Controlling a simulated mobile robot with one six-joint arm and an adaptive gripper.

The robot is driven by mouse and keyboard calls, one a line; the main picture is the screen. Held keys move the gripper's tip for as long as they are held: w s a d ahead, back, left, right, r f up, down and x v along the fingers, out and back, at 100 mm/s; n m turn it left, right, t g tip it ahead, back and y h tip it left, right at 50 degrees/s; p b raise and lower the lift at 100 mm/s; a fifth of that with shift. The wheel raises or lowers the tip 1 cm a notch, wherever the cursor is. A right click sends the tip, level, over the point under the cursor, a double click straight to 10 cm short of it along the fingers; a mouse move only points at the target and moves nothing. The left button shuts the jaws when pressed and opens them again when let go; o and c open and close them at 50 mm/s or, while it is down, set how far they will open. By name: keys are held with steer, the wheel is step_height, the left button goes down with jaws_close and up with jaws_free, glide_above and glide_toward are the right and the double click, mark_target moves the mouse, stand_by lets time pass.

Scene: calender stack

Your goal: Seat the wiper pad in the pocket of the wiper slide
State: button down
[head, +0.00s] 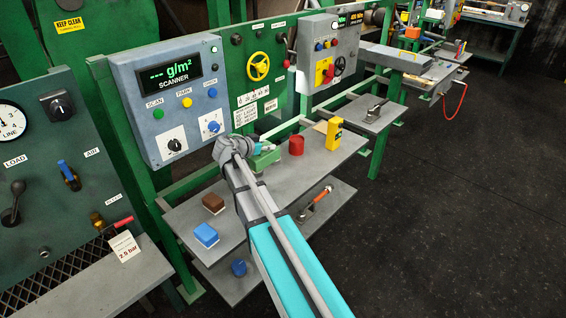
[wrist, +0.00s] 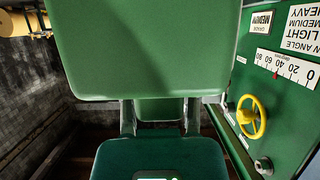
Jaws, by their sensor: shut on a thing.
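My gripper (wrist: 160,117) shows in the wrist view as two grey fingers, one at each side of a green block (wrist: 158,108). It is shut on this block. A larger, smooth green face (wrist: 150,50) fills the top middle and hides much of the block and fingers. In the head view my arm reaches over the grey shelf, and a green piece (head: 263,160) shows at its end, low over or on the shelf. The fingers are too small to make out there. I cannot tell which green part is the wiper pad and which the wiper slide; no pocket is visible.
The scanner panel (head: 172,98) and yellow handwheel (head: 258,66) are behind. A lower shelf lies underneath. Floor at right is clear.

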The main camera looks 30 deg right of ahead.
steer(key=w+d+f+b, duration=0.4)
steer(key=d+f+b, duration=0.3)
steer(key=d, duration=0.1)
steer(key=shift+w+d+f, duration=0.15)
steer(key=shift+d+f, duration=0.1)
steer(key=shift+d, duration=0.1)
steer(key=shift+w+d+f+b, duration=0.2)
steer(key=shift+d+f+b, duration=0.25)
steer(key=shift+f+b, duration=0.3)
steer(key=shift+a+f+b, duration=0.1)
steer(key=shift+f+b, duration=1.1)
steer(key=shift+f, duration=0.05)
steer(key=shift+c, duration=1.8)
jaws_free()
steer(key=shift+f, duration=0.1)
